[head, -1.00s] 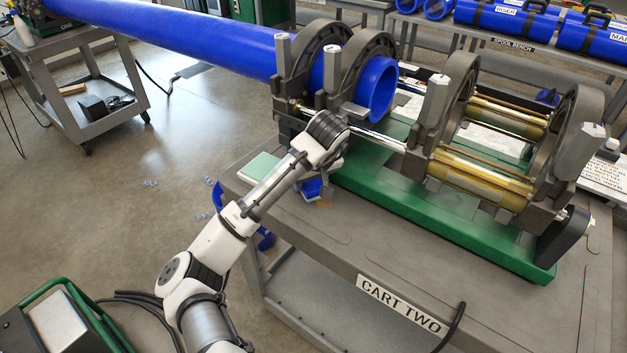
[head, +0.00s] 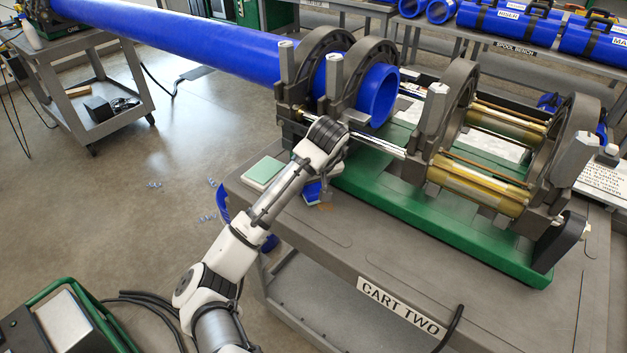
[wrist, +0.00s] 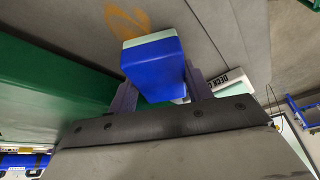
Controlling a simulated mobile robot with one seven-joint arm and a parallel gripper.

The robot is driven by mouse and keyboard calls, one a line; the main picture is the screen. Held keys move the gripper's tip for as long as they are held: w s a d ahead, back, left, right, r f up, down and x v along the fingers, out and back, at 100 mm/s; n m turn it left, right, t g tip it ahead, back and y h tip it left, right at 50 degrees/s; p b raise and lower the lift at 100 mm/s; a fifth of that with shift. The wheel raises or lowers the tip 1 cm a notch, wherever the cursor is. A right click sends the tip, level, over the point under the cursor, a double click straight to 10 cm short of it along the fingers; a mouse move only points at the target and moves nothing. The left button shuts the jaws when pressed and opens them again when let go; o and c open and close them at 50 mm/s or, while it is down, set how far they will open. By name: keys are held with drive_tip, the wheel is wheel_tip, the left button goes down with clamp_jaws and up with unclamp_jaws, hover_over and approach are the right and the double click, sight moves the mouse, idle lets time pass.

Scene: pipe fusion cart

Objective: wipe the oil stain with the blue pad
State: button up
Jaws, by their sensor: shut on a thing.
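My gripper (wrist: 160,88) is shut on the blue pad (wrist: 153,68), with one finger on each side. The pad is a blue block with a pale green layer on its far face. In the head view the pad (head: 313,191) is low over the cart's left part, partly hidden by my wrist. The oil stain (wrist: 128,20) is an orange-brown ring on the grey cart top, just beyond the pad in the wrist view. A bit of the stain (head: 327,206) shows beside the pad in the head view. I cannot tell whether the pad touches the top.
The green machine base (head: 430,215) with its clamps stands close to the right of the pad. A pale green-topped block (head: 264,171) lies at the cart's left corner. A blue pipe (head: 200,40) runs in above. The cart's front top (head: 360,240) is clear.

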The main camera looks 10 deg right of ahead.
sight(334, 203)
drive_tip(key=shift+w+a+r+n+p, duration=0.35)
drive_tip(key=shift+w+a+n, duration=0.05)
drive_tip(key=shift+w+a, duration=0.05)
drive_tip(key=shift+s+d+p, duration=0.3)
drive_tip(key=shift+s+d, duration=0.15)
drive_tip(key=shift+s, duration=0.05)
drive_tip(key=shift+s+d+f+p, duration=0.1)
drive_tip(key=shift+s+d+p, duration=0.25)
drive_tip(key=shift+s+d, duration=0.3)
drive_tip(key=shift+s+d+f+p, duration=0.1)
drive_tip(key=shift+s+d+p, duration=0.3)
drive_tip(key=shift+s, duration=0.35)
drive_tip(key=shift+s+d+p, duration=0.75)
drive_tip(key=shift+s+p, duration=0.15)
drive_tip(key=shift+s+d+f+p, duration=0.2)
drive_tip(key=shift+s+d+p, duration=0.2)
drive_tip(key=shift+s+d, duration=0.2)
